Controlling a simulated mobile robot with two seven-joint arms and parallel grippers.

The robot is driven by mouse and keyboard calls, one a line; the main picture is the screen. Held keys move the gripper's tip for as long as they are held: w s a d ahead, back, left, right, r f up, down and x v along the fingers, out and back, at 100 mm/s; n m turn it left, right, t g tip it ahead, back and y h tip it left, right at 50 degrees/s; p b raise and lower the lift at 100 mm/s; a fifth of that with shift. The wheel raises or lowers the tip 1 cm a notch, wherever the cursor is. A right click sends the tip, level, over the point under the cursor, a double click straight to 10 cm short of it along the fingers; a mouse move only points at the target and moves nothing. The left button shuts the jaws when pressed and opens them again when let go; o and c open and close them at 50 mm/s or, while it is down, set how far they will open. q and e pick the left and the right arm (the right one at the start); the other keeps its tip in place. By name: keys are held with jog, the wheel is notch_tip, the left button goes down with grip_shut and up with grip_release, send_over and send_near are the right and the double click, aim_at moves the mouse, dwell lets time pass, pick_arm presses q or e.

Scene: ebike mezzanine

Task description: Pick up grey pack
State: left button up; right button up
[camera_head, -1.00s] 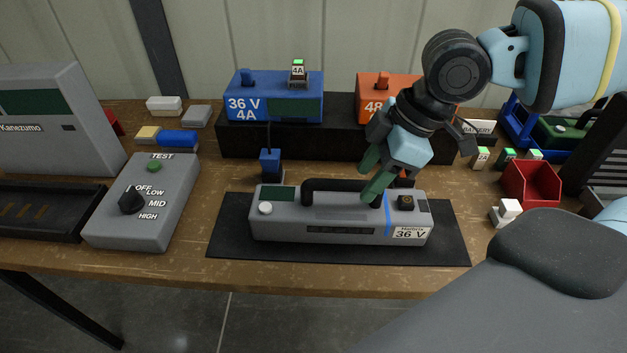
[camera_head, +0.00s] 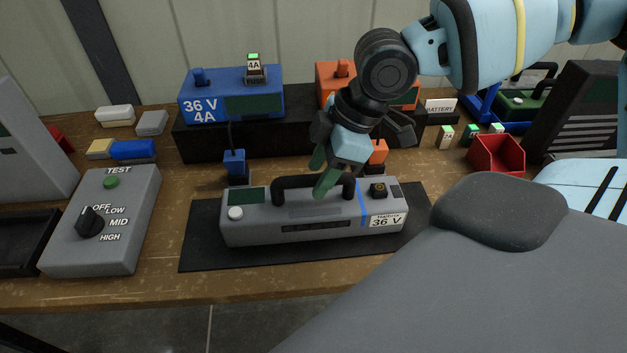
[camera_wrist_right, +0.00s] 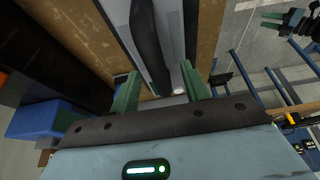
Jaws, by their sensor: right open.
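The grey pack (camera_head: 300,228) lies on a black mat (camera_head: 195,262) on the bench. It has a black handle on top, a blue stripe and a "36 V" label. My right gripper (camera_head: 323,172) is open at the handle, its green fingers overlapping the handle's right half in the head view. In the right wrist view the black handle (camera_wrist_right: 150,45) runs between the two parted fingers of the right gripper (camera_wrist_right: 160,88); contact cannot be told. Another green-fingered gripper, my left one (camera_wrist_right: 283,19), shows small at the upper right of that view; its opening is unclear.
A blue 36 V 4A charger (camera_head: 215,103) and an orange unit (camera_head: 335,85) stand on a black riser behind the pack. A grey test box (camera_head: 118,235) stands left. A red bin (camera_head: 497,153) is at right. A blue connector (camera_head: 234,162) stands close behind the pack.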

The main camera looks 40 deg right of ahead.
aim_at(313, 201)
jog(key=shift+w+x, duration=0.2)
jog(key=shift+x, duration=1.95)
jog(key=shift+f+b, duration=0.1)
jog(key=shift+b, duration=0.2)
grip_shut()
jog(key=shift+w+r, duration=0.1)
jog(key=shift+r, duration=0.1)
